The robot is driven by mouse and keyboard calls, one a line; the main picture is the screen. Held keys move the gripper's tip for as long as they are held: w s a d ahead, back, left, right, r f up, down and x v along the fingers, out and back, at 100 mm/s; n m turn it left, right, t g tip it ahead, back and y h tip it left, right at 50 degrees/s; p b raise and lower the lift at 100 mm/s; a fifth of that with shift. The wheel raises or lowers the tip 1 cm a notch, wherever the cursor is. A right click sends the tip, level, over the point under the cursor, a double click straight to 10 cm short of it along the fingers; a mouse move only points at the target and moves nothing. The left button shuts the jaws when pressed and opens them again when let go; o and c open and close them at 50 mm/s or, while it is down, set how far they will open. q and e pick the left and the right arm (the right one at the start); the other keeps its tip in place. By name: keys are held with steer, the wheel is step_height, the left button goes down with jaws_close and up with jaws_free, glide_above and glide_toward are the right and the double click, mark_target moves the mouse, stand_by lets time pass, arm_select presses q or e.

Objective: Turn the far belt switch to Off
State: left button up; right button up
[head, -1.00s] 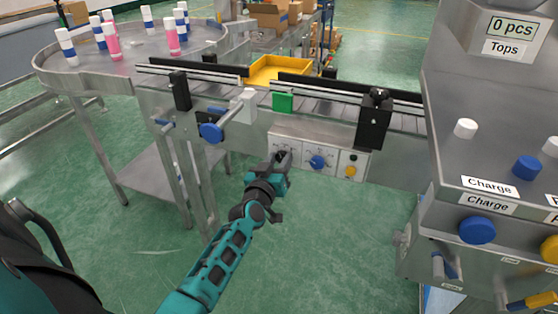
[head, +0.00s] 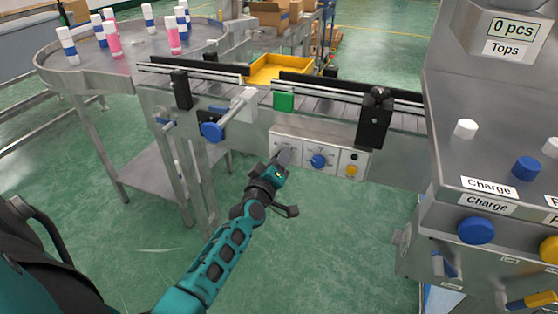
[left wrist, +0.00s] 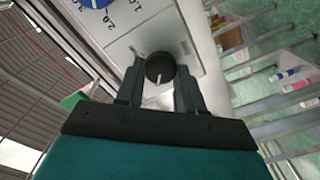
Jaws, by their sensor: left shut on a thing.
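The far belt switch (left wrist: 160,68) is a round black knob with a white pointer line, in the left wrist view. It sits on a light panel (left wrist: 150,33) on the conveyor's side. My left gripper (left wrist: 160,85) has its two dark fingers on either side of the knob and is shut on it. In the head view my left gripper (head: 280,160) is at the left end of the panel (head: 318,142) and covers most of the knob. The pointer lies roughly along the gripper's length; the Off mark cannot be read. My right gripper is not in view.
A blue dial (head: 318,161) and a yellow button (head: 351,170) sit to the right on the same panel. A blue clamp knob (head: 211,131) projects from the conveyor on the left. A machine with a blue Charge knob (head: 477,230) stands at right.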

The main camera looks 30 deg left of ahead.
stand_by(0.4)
arm_select(q)
steer(key=o, duration=1)
steer(key=shift+o, duration=0.2)
steer(key=v, duration=1.3)
steer(key=shift+p, duration=0.45)
steer(key=shift+a, duration=0.1)
steer(key=s+d+f+m+g+h, duration=0.6)
steer(key=s+d+f+m, duration=0.6)
steer(key=d+m, duration=0.2)
steer(key=shift+s+d+m+g+h, duration=0.2)
steer(key=shift+s+m+g+h, duration=0.1)
steer(key=shift+m, duration=0.4)
